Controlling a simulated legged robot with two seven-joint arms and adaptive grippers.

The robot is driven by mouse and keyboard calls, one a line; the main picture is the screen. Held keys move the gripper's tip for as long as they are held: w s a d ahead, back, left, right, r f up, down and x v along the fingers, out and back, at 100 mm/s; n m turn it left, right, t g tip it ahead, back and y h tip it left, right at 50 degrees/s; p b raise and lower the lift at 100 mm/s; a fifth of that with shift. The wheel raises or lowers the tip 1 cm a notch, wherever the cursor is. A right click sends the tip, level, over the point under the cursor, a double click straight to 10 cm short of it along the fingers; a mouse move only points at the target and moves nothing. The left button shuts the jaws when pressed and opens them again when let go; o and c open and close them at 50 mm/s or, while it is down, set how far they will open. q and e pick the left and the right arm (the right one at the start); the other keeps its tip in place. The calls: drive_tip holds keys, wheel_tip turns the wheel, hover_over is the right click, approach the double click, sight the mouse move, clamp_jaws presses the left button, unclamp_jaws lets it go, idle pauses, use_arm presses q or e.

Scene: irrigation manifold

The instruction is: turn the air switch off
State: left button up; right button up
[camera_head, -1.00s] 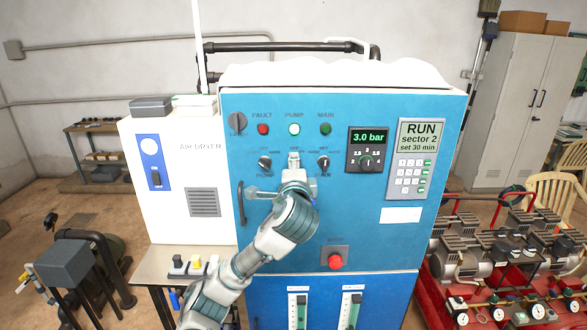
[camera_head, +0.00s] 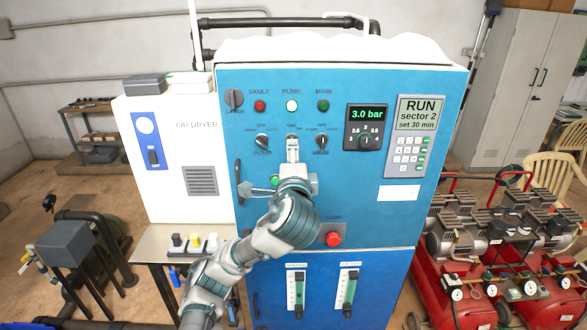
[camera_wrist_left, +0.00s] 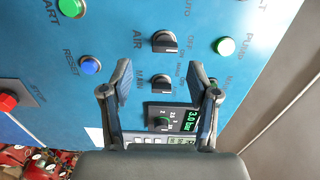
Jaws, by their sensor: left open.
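The air switch (camera_wrist_left: 165,42) is a black rotary knob on the blue panel, beside its AIR label in the left wrist view. In the head view my left gripper (camera_head: 292,142) covers it, between the PUMP knob (camera_head: 262,142) and the MAIN knob (camera_head: 322,142). In the wrist view the gripper (camera_wrist_left: 161,72) is open and empty, its fingers on either side of the MAIN knob's picture position. The air switch shows just beyond the fingertips. I cannot tell the remaining gap to the panel. My right gripper is not in view.
The green pump lamp (camera_head: 292,105) is lit above the knobs. A pressure dial panel (camera_head: 366,128) and a keypad (camera_head: 408,152) are to the right. A red button (camera_head: 333,238) is below; a blue RESET button (camera_wrist_left: 91,65) shows in the wrist view.

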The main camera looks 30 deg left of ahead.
use_arm(q)
drive_tip(key=v, duration=0.5)
drive_tip(key=shift+d, duration=0.2)
drive_tip(key=shift+a, duration=0.15)
